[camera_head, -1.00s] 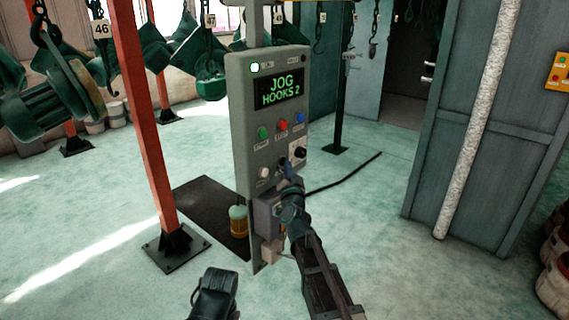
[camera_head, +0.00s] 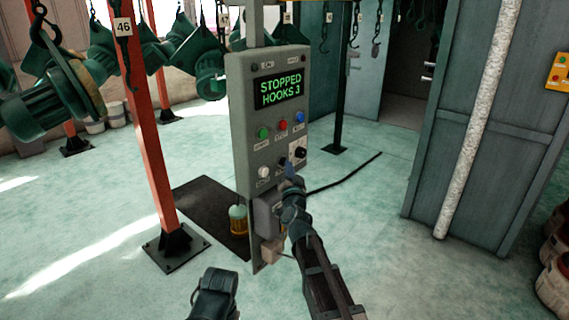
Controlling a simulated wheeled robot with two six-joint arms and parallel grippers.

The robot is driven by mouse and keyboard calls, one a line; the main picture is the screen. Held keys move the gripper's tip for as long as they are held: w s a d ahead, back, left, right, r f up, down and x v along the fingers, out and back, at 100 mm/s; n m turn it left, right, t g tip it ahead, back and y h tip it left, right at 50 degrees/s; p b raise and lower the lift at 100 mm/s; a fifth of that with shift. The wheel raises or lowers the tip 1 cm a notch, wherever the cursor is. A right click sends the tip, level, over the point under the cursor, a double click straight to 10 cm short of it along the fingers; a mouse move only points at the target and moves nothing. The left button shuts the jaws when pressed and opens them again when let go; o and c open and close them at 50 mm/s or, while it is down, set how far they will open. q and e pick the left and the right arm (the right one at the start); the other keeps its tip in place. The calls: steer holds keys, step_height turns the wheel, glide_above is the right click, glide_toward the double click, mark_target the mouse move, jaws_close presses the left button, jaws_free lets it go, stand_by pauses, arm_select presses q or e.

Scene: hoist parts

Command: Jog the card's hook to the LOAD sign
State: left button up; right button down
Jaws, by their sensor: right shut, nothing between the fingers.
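A grey control panel (camera_head: 240,130) stands on a post. Its green display (camera_head: 279,90) reads "STOPPED HOOKS 3". It has green, red and blue buttons, a white button (camera_head: 264,172) and a black knob (camera_head: 299,152). My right gripper (camera_head: 290,168) is shut and empty, its tips close to the panel's lower right buttons; I cannot tell whether they touch. My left gripper (camera_head: 215,285) is low in the picture, apart from the panel; its jaws are unclear. A hook tagged 46 (camera_head: 123,27) hangs before the orange post. No card or LOAD sign shows.
Green castings (camera_head: 45,100) hang at upper left. The orange post (camera_head: 153,130) is bolted to the floor left of the panel. A dark mat (camera_head: 195,200) lies behind the panel.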

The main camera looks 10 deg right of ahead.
steer(key=shift+s+d, duration=0.35)
steer(key=shift+s, duration=0.25)
steer(key=s+d, duration=0.3)
steer(key=shift+s, duration=0.35)
